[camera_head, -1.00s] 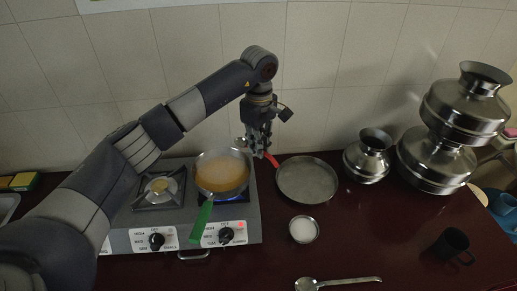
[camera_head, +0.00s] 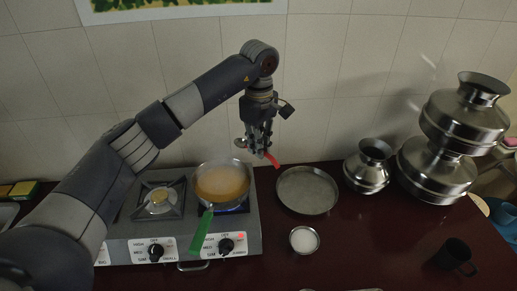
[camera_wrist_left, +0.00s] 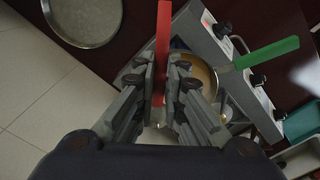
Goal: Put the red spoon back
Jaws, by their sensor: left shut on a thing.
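The red spoon's handle (camera_head: 272,160) sticks out at the lower right of my left gripper (camera_head: 261,148), which is shut on it in the head view. A metal end (camera_head: 240,143) shows at the gripper's left side. The gripper holds the spoon in the air, behind and above the gap between the stove and the flat steel pan. In the left wrist view the red handle (camera_wrist_left: 163,45) runs up from between the fingers (camera_wrist_left: 166,88). My right gripper is not in view.
A pan with a green handle (camera_head: 201,232) and orange-brown contents stands on the lit right burner of the stove (camera_head: 254,228). The flat steel pan (camera_head: 307,190) and a small white-filled bowl (camera_head: 304,240) are right of it. Steel pots (camera_head: 366,166) and a dark mug (camera_head: 453,256) stand farther right.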

